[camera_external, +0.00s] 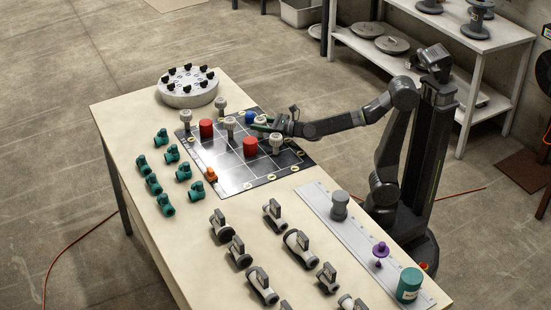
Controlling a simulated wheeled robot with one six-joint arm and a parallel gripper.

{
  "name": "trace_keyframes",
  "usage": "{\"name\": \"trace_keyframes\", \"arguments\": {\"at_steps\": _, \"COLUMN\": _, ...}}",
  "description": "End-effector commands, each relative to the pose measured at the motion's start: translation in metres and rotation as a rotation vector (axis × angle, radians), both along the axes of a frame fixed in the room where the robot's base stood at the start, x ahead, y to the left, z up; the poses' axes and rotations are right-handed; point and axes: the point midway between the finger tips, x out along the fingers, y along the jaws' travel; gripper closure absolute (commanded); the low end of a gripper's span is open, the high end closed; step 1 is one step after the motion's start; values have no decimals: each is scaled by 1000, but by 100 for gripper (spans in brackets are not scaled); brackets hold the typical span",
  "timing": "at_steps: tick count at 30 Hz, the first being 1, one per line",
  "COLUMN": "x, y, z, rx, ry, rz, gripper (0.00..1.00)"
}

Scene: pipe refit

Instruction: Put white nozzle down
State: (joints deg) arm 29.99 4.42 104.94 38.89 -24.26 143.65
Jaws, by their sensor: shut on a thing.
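My gripper (258,127) reaches in from the right over the far right part of the dark gridded plate (233,180). It is shut on a small white nozzle (261,119), which is partly hidden by the fingers. I cannot tell whether the nozzle touches the plate. A blue piece (250,117) is right beside it. Similar pale nozzles stand upright at the plate's left corner (185,118), at its back (220,104), in its middle (230,124) and just in front of my gripper (275,141).
Two red cylinders (206,128) (250,147) and an orange piece (210,175) stand on the plate. A round grey holder (188,88) sits behind it. Teal fittings (167,203) lie left, grey valves (298,245) in front. A pale strip (318,203) holds several parts.

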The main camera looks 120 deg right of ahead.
Motion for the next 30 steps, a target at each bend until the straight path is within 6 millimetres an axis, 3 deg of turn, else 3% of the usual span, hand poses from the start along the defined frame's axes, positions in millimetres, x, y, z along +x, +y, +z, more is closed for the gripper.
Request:
{"name": "trace_keyframes", "arguments": {"at_steps": 12, "x": 0, "y": 0, "z": -5, "rx": -1, "ry": -1, "rz": -1, "gripper": 79}}
{"name": "trace_keyframes", "arguments": {"at_steps": 13, "x": 0, "y": 0, "z": -5, "rx": -1, "ry": -1, "rz": -1, "gripper": 55}}
{"name": "trace_keyframes", "arguments": {"at_steps": 16, "x": 0, "y": 0, "z": -4, "rx": -1, "ry": -1, "rz": -1, "gripper": 35}}
{"name": "trace_keyframes", "arguments": {"at_steps": 30, "x": -4, "y": 4, "z": 1, "rx": 0, "ry": -1, "rz": 1, "gripper": 35}}
